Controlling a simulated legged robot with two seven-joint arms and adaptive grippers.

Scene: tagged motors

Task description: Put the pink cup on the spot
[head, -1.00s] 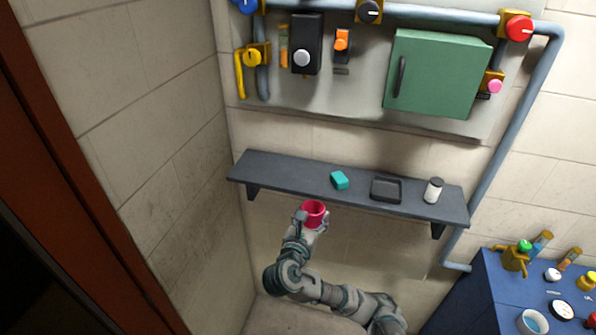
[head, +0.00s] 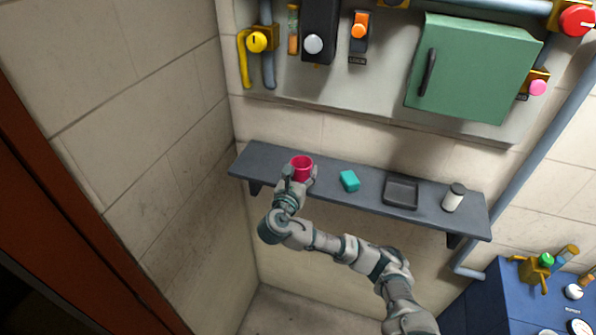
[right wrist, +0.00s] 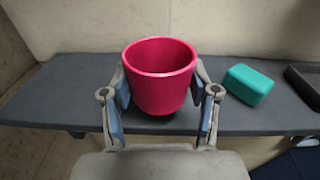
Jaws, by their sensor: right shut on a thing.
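The pink cup (head: 301,165) is upright at the left part of the grey shelf (head: 262,158). My right gripper (head: 299,178) is shut on it, with a finger on each side, as the right wrist view shows the cup (right wrist: 160,75) between the two fingers (right wrist: 160,98). The cup is over the shelf top; I cannot tell whether it touches it. A dark patch shows just under the cup in the right wrist view; I cannot tell if it is a marked spot or shadow. My left gripper is not in view.
A teal block (head: 349,181) lies on the shelf right of the cup. A panel with a green box (head: 470,70) is above. The shelf's left end is clear.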

